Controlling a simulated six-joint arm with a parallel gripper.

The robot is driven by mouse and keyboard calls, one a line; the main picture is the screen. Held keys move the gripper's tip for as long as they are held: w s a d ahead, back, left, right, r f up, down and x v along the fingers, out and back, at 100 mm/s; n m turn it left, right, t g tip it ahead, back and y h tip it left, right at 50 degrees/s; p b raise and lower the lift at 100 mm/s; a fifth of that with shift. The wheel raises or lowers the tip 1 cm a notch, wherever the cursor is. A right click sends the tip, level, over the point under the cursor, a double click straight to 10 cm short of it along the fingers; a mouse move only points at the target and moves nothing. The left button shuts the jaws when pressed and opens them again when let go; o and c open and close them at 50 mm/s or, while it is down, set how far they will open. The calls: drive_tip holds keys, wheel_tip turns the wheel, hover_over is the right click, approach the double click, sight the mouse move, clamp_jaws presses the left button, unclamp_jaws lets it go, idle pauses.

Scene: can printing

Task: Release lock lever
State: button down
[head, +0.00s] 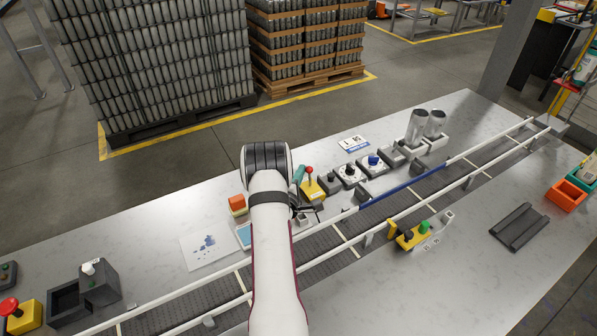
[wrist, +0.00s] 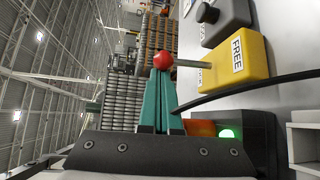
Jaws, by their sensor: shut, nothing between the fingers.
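The lock lever has a red ball knob (wrist: 163,60) on a metal rod that comes out of a yellow box (wrist: 238,60) marked FREE. In the head view the red knob (head: 309,170) stands above the yellow box (head: 313,190), just right of my arm. My gripper (wrist: 161,74) has teal fingers, shut together with nothing between them. Its tips are right by the red ball in the wrist view; I cannot tell if they touch it. In the head view my gripper (head: 299,174) is partly hidden by my arm, at the lever's left.
A row of controls, including a blue knob (head: 374,160), runs right of the lever toward two silver cans (head: 416,128). The conveyor (head: 330,240) with white rails lies in front. A green light (wrist: 229,134) glows near the fingers. The white table (head: 130,250) is open at the left.

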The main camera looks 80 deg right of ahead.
drive_tip(key=shift+s+a, duration=0.3)
drive_tip(key=shift+a, duration=0.1)
idle(0.5)
drive_tip(key=a+r, duration=0.2)
drive_tip(key=a, duration=1.3)
drive_tip(key=shift+a, duration=0.25)
